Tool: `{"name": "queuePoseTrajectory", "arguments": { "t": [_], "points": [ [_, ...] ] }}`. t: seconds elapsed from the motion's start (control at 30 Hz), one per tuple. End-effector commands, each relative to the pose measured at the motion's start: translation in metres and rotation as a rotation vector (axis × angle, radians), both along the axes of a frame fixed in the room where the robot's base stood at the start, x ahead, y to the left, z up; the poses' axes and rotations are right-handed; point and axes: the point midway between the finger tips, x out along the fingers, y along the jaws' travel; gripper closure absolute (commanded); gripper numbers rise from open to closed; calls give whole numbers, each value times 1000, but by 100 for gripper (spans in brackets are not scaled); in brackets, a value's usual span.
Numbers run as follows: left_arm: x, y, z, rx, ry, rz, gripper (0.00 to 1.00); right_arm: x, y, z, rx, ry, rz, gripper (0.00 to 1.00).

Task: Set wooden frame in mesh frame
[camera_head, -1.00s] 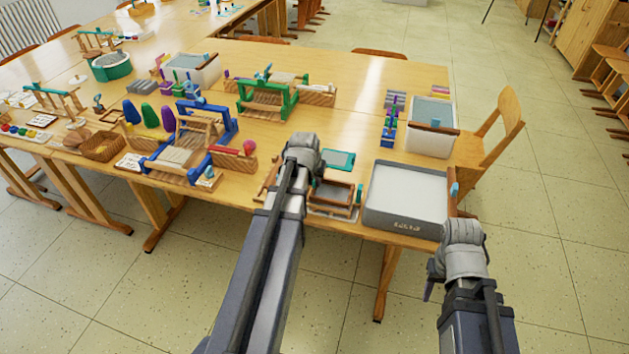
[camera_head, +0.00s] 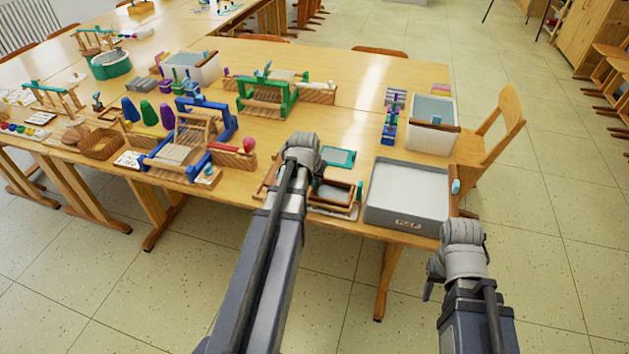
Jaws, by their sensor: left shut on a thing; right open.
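A brown wooden frame (camera_head: 336,186) with a grey inside lies near the table's front edge, just right of my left arm. A pale flat piece (camera_head: 333,211) shows under its front side. Which part is the wooden frame and which the mesh frame is hard to tell here. Another brown wooden piece (camera_head: 266,183) shows left of my arm; my wrist hides what lies between. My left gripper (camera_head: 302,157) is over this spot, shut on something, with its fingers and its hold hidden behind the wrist. My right gripper (camera_head: 440,272) is open and empty, in front of the table's right corner.
A grey pulp tub (camera_head: 405,222) stands right of the frame, with a brown bar and light blue knob at its right edge. A teal-edged screen (camera_head: 339,157) lies behind the frame. A blue press (camera_head: 190,150) stands left; a white bin (camera_head: 433,139) stands back right.

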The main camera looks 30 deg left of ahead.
Motion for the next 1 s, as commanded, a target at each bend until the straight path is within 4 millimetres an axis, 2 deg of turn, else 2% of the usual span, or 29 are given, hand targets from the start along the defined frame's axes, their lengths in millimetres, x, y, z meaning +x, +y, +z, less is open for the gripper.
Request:
{"name": "queuePoseTrajectory", "arguments": {
  "t": [0.1,0.13,0.43,0.77,1.0],
  "points": [
    [0,0,0,0,0,0,100,0,0,0,0,0,0,52],
    [0,0,0,0,0,0,86,0,0,0,0,0,0,52],
    [0,0,0,0,0,0,53,0,0,0,0,0,0,52],
    [-1,0,2,0,0,0,53,0,0,2,0,0,0,52],
    [-7,-2,20,0,0,0,53,0,0,20,0,0,0,52]
  ]
}}
